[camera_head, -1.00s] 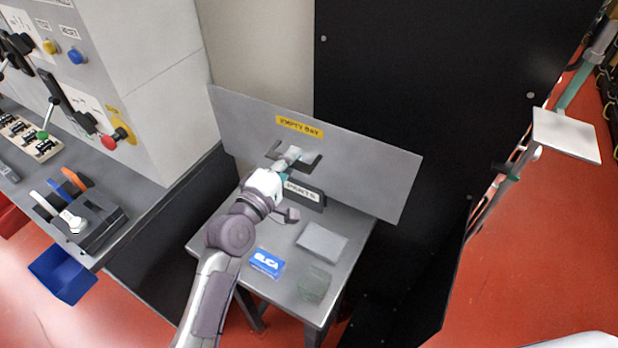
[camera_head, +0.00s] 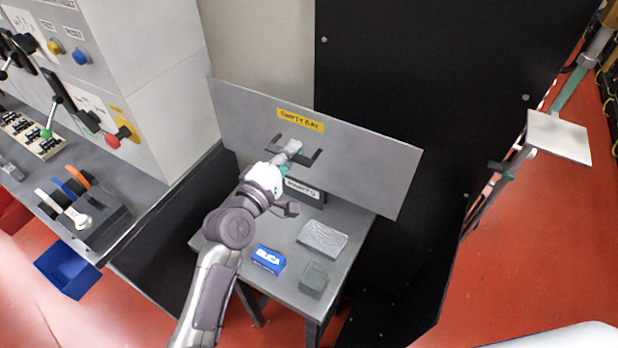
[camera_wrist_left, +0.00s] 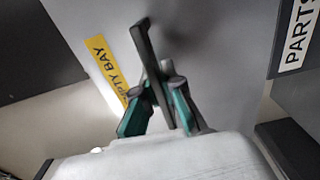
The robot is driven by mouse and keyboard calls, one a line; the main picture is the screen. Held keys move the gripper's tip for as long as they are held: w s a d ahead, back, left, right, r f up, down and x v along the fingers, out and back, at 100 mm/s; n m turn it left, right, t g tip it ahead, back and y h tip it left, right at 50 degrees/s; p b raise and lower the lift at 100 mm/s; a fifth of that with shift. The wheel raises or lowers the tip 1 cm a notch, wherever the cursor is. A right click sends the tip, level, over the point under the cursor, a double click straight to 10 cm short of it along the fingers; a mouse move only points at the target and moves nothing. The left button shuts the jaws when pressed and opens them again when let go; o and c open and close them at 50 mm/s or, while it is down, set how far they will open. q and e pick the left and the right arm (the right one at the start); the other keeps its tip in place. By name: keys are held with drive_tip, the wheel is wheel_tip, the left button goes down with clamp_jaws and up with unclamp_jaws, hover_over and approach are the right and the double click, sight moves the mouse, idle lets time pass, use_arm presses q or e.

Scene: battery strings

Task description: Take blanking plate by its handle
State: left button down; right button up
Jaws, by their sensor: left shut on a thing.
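The blanking plate (camera_head: 365,165) is a wide grey sheet with a yellow "EMPTY BAY" label. It stands upright, slightly slanted in the head view, behind the small table. Its dark handle (camera_head: 316,158) is on its front face, below the label. My left gripper (camera_head: 290,150) is at the handle and shut on it. In the left wrist view the teal-sided fingers (camera_wrist_left: 160,100) close around the dark handle bar (camera_wrist_left: 147,50). The fingers hide part of the handle. My right gripper does not show.
The small grey table (camera_head: 225,255) holds a blue box (camera_head: 268,259), a grey wrapped pad (camera_head: 323,238), a greenish block (camera_head: 314,280) and a "PARTS" sign (camera_head: 303,189). A control cabinet (camera_head: 150,90) stands left. A black panel (camera_head: 430,80) is behind, right.

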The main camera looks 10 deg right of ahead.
use_arm(q)
drive_tip(key=shift+r, duration=0.1)
drive_tip(key=p+v, duration=0.2)
drive_tip(key=v, duration=1.2)
idle(1.7)
drive_tip(key=shift+r, duration=0.1)
idle(0.4)
